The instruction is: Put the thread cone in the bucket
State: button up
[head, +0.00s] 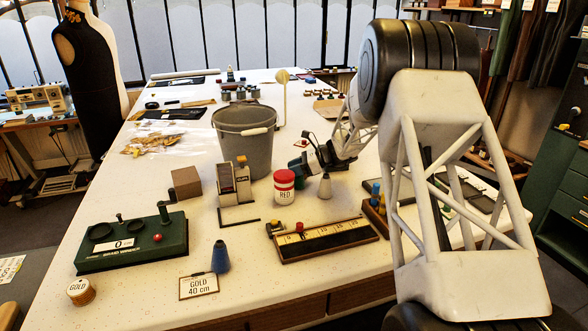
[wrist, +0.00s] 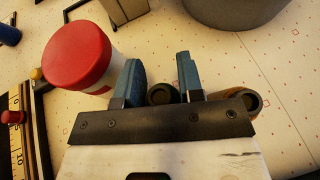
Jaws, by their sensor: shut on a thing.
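My gripper (head: 296,167) is low over the table, just behind the red-lidded jar. In the wrist view its two blue fingers (wrist: 159,82) stand apart on either side of a small dark green round thing (wrist: 162,94). This looks like the top of the thread cone; most of it is hidden behind the gripper bar, and the head view does not show it clearly. The grey bucket (head: 244,148) stands upright to the left of my gripper. Its lower wall (wrist: 232,10) shows at the top of the wrist view.
The jar marked RED (head: 284,186) is close beside my gripper. A pale grey cone (head: 325,187) stands below it. A blue cone (head: 221,258) stands near the front edge. A brown, hollow-topped thing (wrist: 244,100) is right of the fingers. A ruler board (head: 325,240) lies in front.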

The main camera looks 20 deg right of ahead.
jog(key=o, duration=0.9)
jog(key=shift+o, duration=0.2)
jog(key=shift+r, duration=0.1)
jog(key=v, duration=1.2)
